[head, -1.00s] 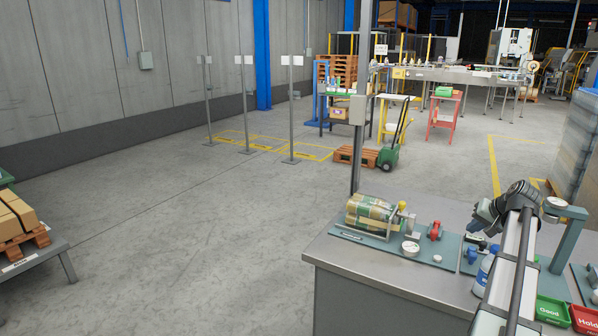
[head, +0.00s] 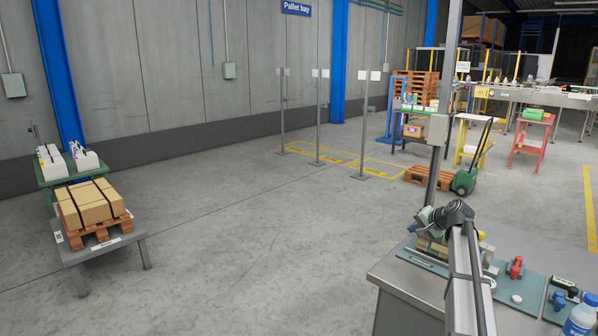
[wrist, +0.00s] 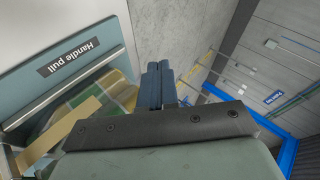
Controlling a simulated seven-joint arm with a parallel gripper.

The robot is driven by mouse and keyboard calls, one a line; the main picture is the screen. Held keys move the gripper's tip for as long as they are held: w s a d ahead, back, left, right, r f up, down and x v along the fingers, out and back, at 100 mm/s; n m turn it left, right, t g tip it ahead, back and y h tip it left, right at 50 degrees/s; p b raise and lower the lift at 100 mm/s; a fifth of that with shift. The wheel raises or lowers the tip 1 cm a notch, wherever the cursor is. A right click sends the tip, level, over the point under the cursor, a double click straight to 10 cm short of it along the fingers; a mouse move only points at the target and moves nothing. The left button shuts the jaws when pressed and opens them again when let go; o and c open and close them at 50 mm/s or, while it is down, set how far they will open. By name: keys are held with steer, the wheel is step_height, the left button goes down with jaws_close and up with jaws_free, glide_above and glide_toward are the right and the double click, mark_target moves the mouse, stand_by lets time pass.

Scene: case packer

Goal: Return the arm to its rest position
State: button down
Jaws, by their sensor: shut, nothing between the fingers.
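My arm shows in the head view at the lower right, reaching over the grey bench (head: 400,287). My gripper (head: 413,227) is at its far end, above the bench's left part, and partly covers the wrapped bundle (head: 432,247) in the fixture there. In the wrist view my gripper (wrist: 158,68) has its two blue-grey fingers side by side and shut, with nothing between them. The "Handle pull" plate (wrist: 72,58) and the green and tan bundle (wrist: 95,100) lie to the left of the fingers. The fingers appear apart from both.
The bench also holds a red fitting (head: 516,268), a blue fitting (head: 558,300) and a bottle (head: 580,318). A post (head: 437,170) stands behind my arm. A low table (head: 110,250) with a pallet of boxes (head: 93,203) is at left. The floor between is clear.

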steer(key=w+a+f+y, duration=0.1)
steer(key=w+a+f, duration=0.2)
steer(key=a, duration=0.8)
steer(key=w+a+f+y, duration=0.1)
steer(key=w+a+f, duration=0.15)
steer(key=a, duration=0.85)
steer(key=s+a+f+n+g, duration=0.1)
steer(key=s+a+f+g, duration=0.15)
steer(key=f, duration=0.55)
steer(key=s+a+f+g, duration=0.1)
steer(key=s+a+f, duration=0.25)
steer(key=f, duration=0.45)
steer(key=s+f+n+g+h, duration=0.3)
steer(key=s+f+g, duration=0.3)
steer(key=s+f, duration=2.3)
steer(key=s+d+f+n+g+h, duration=0.1)
steer(key=s+d+f+n+g, duration=0.1)
steer(key=s, duration=1.6)
steer(key=s+d+f+n+g+h, duration=0.2)
steer(key=s+f+g, duration=0.1)
steer(key=s, duration=1.5)
steer(key=shift+f+n+g, duration=0.15)
steer(key=shift+n+g, duration=0.15)
steer(key=shift+g, duration=0.45)
